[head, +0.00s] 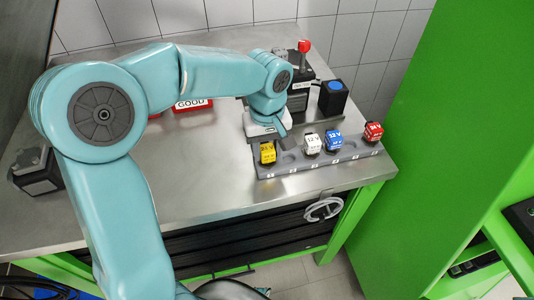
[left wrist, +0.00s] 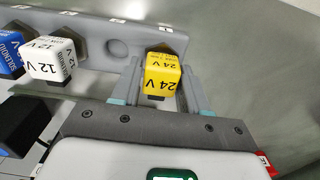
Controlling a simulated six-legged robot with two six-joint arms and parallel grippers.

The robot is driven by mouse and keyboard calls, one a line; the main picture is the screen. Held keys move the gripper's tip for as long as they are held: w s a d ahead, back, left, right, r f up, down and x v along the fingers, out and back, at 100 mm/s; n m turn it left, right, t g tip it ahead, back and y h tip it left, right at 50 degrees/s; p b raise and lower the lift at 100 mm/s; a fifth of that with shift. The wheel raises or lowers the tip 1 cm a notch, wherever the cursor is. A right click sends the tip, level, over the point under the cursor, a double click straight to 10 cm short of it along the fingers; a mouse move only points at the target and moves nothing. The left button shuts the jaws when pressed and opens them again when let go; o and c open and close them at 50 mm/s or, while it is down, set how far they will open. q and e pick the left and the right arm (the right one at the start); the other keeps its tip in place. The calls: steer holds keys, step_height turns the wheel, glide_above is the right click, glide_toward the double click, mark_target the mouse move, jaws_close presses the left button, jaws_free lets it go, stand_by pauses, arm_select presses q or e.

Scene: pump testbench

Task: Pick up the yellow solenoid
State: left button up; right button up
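The yellow solenoid (head: 267,153), a small cube marked 24 V, sits in the left end slot of a grey rack (head: 345,157). In the left wrist view the yellow solenoid (left wrist: 162,75) is between the two fingers of my left gripper (left wrist: 163,85). The fingers are open, with narrow gaps seeming to show beside the cube. In the head view my left gripper (head: 276,133) is just behind and above the yellow solenoid, and its fingertips are partly hidden. My right gripper is not in view.
A white solenoid (head: 313,144), a blue solenoid (head: 333,140) and a red solenoid (head: 373,132) stand in the rack to the right. Behind is a black box with a blue button (head: 333,97) and a red-knobbed lever (head: 304,47). A GOOD sign (head: 192,104) lies further left.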

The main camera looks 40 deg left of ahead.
mark_target(267, 148)
arm_select(q)
steer(key=shift+r, duration=0.1)
steer(key=c, duration=0.3)
steer(key=shift+s, duration=0.1)
steer(key=shift+c, duration=0.2)
steer(key=shift+r, duration=0.35)
step_height(267, 148, up, 19)
steer(key=p, duration=0.3)
steer(key=shift+r, duration=0.15)
